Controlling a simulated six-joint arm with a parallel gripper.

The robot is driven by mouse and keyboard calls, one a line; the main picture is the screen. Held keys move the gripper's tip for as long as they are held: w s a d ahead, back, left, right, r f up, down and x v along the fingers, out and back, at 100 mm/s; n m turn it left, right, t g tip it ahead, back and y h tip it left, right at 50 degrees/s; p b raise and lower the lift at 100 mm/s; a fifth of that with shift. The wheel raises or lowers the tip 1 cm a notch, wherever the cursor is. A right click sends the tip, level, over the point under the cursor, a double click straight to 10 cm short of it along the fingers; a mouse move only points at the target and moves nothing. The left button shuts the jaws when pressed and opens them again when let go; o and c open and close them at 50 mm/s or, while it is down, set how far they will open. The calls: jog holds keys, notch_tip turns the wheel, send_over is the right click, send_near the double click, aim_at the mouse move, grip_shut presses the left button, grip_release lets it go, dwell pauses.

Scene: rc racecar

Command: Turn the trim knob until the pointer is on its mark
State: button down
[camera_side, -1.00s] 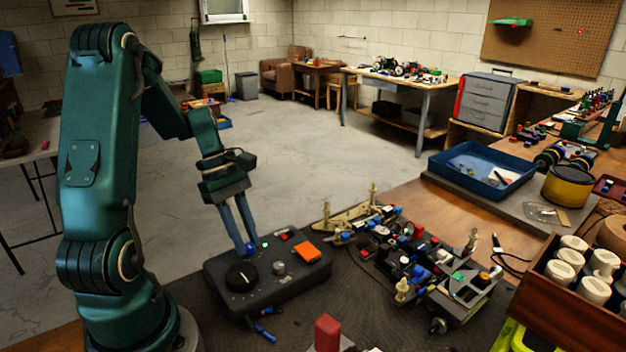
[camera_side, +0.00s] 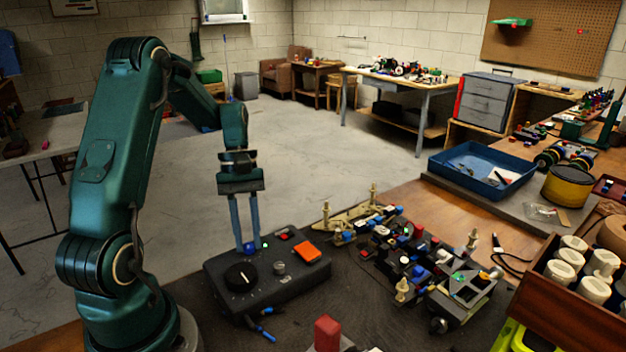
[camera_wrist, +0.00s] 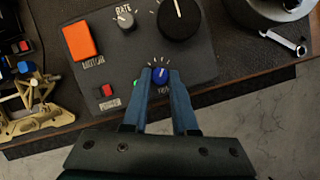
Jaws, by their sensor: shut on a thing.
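The small blue trim knob (camera_wrist: 160,76) sits at the near edge of the dark control box (camera_wrist: 205,52) in the wrist view. It also shows in the side view (camera_side: 249,248). My gripper (camera_wrist: 160,82) has one finger on each side of the knob and is shut on it. In the side view my gripper (camera_side: 247,243) points nearly straight down onto the box. White tick marks fan out above the knob in the wrist view. A small white pointer line shows on the knob, but which mark it meets is too small to tell. My fingers partly cover the label.
The box also has a large black dial (camera_side: 241,277), a grey rate knob (camera_side: 279,268), an orange switch (camera_side: 306,252) and a red button (camera_wrist: 107,90). A green light (camera_side: 265,245) is close by the fingers. The partly built car (camera_side: 430,260) lies right of the box.

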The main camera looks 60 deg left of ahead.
jog(key=shift+w+m, duration=0.1)
jog(key=shift+m, duration=0.2)
jog(key=c, duration=0.7)
grip_release()
jog(key=shift+v, duration=2.6)
